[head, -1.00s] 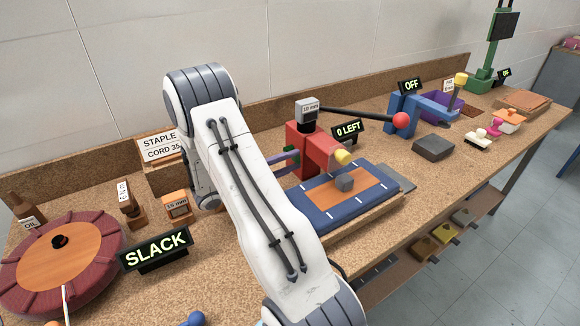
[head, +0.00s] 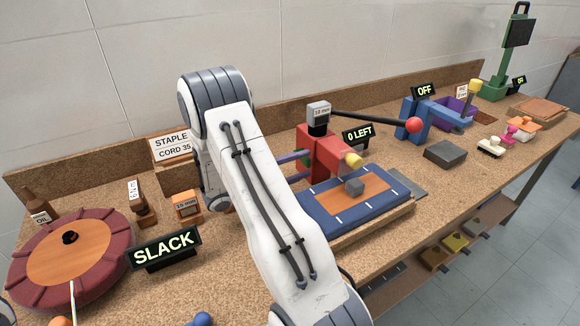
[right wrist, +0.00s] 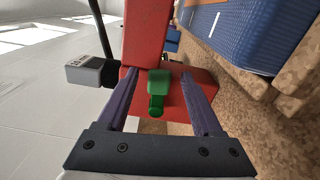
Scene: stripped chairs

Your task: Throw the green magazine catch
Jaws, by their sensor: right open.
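The green magazine catch (right wrist: 158,88) sits on the red stapler body, which shows in the right wrist view (right wrist: 147,35) and in the head view (head: 322,160). My right gripper (right wrist: 158,74) is open, with one purple finger on each side of the catch. The catch appears between the fingers; I cannot tell whether either touches it. In the head view my right gripper (head: 304,160) is mostly hidden behind my own white arm, with a bit of purple finger showing left of the stapler. My left gripper is not in view.
A black lever with a red ball (head: 414,125) reaches right. A "0 LEFT" sign (head: 359,135) stands behind.

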